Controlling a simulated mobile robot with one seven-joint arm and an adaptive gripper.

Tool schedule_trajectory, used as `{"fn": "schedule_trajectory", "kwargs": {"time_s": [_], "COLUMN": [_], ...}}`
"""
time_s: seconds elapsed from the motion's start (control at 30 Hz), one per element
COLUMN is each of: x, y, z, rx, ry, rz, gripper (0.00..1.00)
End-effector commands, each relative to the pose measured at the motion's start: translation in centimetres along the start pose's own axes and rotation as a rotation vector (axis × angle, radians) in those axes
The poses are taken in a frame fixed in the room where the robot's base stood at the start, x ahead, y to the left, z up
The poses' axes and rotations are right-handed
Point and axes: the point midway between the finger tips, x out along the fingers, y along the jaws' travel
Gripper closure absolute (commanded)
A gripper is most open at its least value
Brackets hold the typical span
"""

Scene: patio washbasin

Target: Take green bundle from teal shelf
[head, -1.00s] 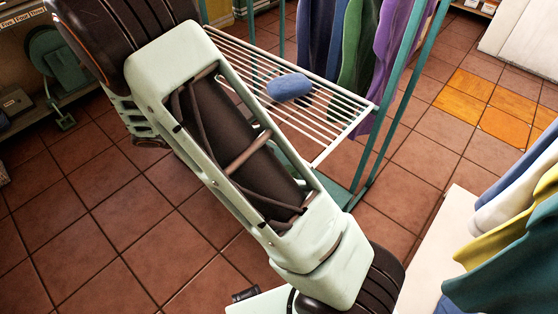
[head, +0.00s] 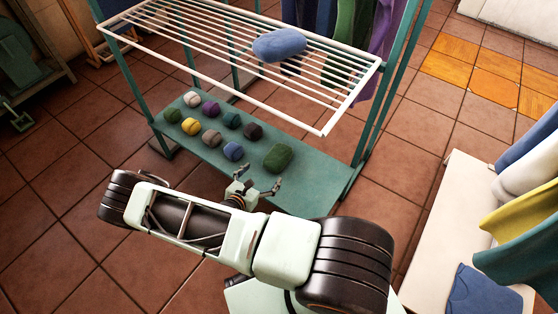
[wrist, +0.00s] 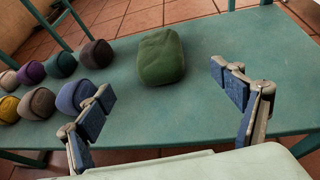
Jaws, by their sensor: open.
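The green bundle (head: 279,157) lies on the teal shelf (head: 312,190) at its right part, apart from the smaller rolls. In the wrist view the green bundle (wrist: 161,56) sits beyond and between the two fingers, with bare teal shelf (wrist: 205,45) around it. My gripper (head: 262,186) is open and empty at the shelf's front edge, near the bundle and not touching it. The wrist view shows my gripper (wrist: 168,95) with its blue-padded fingers spread wide.
Several small rolls, including a blue one (head: 233,151), lie left of the bundle. A white wire rack (head: 200,42) with a blue bundle (head: 279,45) is above the shelf. Teal posts (head: 378,110) stand at the right. A white counter (head: 438,240) with hanging cloths is farther right.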

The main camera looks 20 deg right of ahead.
Motion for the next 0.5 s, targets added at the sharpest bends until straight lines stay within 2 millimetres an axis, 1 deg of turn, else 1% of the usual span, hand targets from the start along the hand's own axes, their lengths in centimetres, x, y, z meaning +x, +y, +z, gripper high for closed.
{"fn": "schedule_trajectory", "kwargs": {"time_s": [0.03,0.1,0.27,0.5], "x": [0.6,1.0,2.1,5.8], "y": [-0.2,-0.2,-0.2,-0.2], "z": [-1.0,-1.4,-1.6,-1.6], "rx": [-0.029,-0.052,-0.064,-0.063], "ry": [-0.003,-0.005,-0.007,-0.006], "rz": [0.014,0.027,0.032,0.03], "gripper": [0.14,0.14,0.14,0.14]}}
